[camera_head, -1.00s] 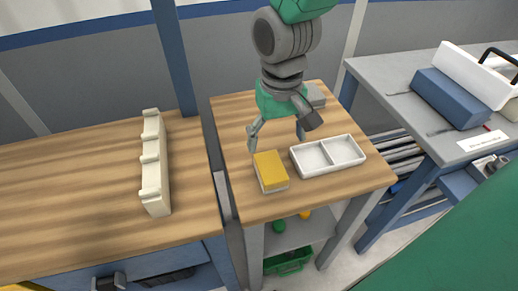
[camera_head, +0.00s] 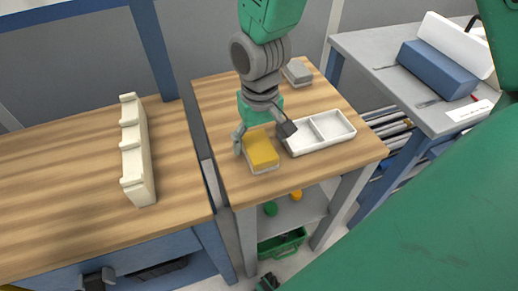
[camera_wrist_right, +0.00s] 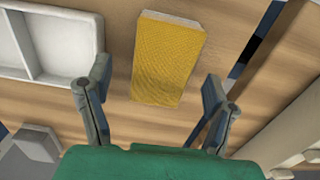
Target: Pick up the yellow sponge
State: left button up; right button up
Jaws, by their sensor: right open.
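The yellow sponge (camera_head: 262,152) lies on the small wooden table, left of the white two-part tray (camera_head: 320,132). It is a yellow block with a pale lower layer. My right gripper (camera_head: 262,140) is open over its far end, one finger to each side. In the right wrist view the sponge (camera_wrist_right: 167,58) shows between the spread fingers of the gripper (camera_wrist_right: 156,78), with gaps on both sides. No contact is visible. My left gripper is not in view.
A cream rack (camera_head: 137,150) stands on the wooden bench to the left, across a narrow gap. A grey block (camera_head: 297,72) lies at the table's back. A blue block (camera_head: 438,70) lies on the grey bench to the right. A green crate (camera_head: 283,244) is below the table.

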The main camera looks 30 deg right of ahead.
aim_at(259, 145)
notch_tip(259, 145, down, 2)
jog(key=shift+w+a+f, duration=0.1)
jog(key=shift+a+f, duration=0.05)
jog(key=c, duration=1.2)
jog(key=shift+r, duration=0.2)
jog(key=shift+c, duration=0.2)
notch_tip(259, 145, up, 10)
jog(key=shift+f+p, duration=0.15)
jog(key=shift+p, duration=0.95)
